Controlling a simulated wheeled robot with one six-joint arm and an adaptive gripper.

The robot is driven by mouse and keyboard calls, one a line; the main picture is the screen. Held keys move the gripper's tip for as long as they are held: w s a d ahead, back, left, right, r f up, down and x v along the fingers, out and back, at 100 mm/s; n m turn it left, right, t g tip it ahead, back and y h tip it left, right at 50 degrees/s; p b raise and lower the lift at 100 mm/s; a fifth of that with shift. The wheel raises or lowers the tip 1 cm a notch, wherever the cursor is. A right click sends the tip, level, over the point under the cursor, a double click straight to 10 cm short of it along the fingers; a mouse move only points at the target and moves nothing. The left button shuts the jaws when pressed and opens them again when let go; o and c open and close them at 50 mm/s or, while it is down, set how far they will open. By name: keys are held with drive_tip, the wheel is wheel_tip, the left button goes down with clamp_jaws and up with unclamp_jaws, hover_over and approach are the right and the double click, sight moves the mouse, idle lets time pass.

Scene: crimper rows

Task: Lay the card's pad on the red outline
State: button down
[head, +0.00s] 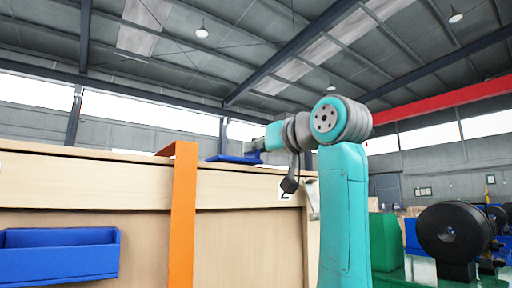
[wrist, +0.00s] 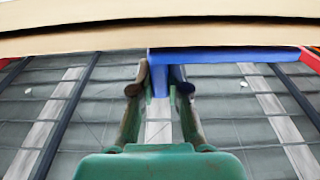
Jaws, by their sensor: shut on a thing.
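My gripper (head: 258,147) is at the top edge of the wooden panel in the head view. In the wrist view, my gripper (wrist: 160,86) is shut on a narrow blue part between its two fingertips. That part joins a flat blue piece (wrist: 235,55), which also shows in the head view (head: 232,159) beside the panel's top edge. I cannot tell whether this is the pad. A small white card (head: 285,196) with a dark mark, perhaps a 2, is on the panel, partly covered by my arm. No red outline shows in either view.
The pale wooden panel (head: 120,182) spans the left and middle. An orange upright (head: 183,215) stands against it, and a blue bin (head: 60,256) is at lower left. A black reel (head: 453,233) and a green box (head: 384,241) are at the right.

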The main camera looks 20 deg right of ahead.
drive_tip(key=shift+f, duration=0.35)
drive_tip(key=c, duration=1.1)
unclamp_jaws()
drive_tip(key=v, duration=1.2)
